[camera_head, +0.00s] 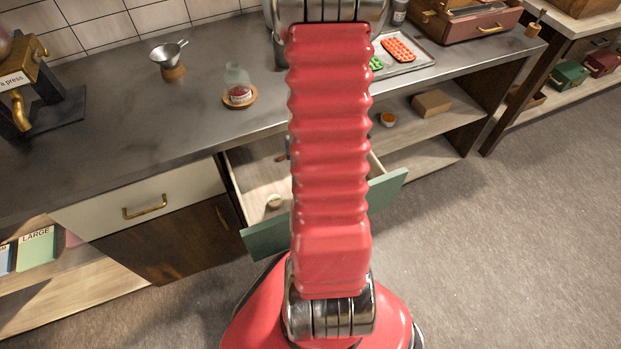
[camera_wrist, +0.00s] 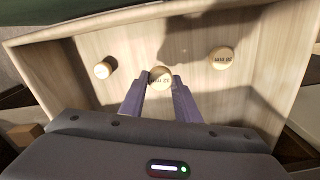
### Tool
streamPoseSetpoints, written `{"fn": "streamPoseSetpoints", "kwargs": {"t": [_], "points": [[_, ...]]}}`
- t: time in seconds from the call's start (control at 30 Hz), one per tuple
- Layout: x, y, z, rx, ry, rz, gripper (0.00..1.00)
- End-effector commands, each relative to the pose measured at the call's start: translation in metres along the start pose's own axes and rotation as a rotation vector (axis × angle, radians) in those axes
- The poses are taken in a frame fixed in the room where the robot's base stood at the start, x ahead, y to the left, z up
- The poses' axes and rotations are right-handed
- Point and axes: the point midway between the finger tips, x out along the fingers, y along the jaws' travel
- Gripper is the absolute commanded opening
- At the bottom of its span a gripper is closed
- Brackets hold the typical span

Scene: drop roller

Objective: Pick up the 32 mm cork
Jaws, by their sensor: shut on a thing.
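An open drawer (camera_head: 258,175) with a green front sits under the counter. Inside it, the wrist view shows three pale round corks: a small one (camera_wrist: 103,70) at left, a middle one (camera_wrist: 160,77) and a larger-looking one (camera_wrist: 222,58) at right. The middle and right corks have printed labels, too small and inverted for me to read surely. My gripper (camera_wrist: 160,84) has its two fingers shut on the middle cork, one on each side. I cannot tell whether that cork is off the drawer floor. In the head view one cork (camera_head: 273,202) shows; my arm hides my gripper.
The drawer walls (camera_wrist: 278,55) stand close around my gripper. On the counter (camera_head: 130,130) are a small funnel (camera_head: 167,55), a glass flask (camera_head: 238,85) on a round coaster and a tray (camera_head: 410,62). A shelf at right holds a box (camera_head: 432,103).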

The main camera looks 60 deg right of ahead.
Motion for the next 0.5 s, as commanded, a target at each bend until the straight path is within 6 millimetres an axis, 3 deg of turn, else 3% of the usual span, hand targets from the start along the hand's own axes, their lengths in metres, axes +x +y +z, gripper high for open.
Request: {"fn": "streamPoseSetpoints", "kwargs": {"t": [0.23,0.5], "points": [[-0.035,0.0,-0.001,0.0,0.003,0.0,0.09],[-0.05,0.0,0.0,0.0,0.001,0.0,0.09]]}}
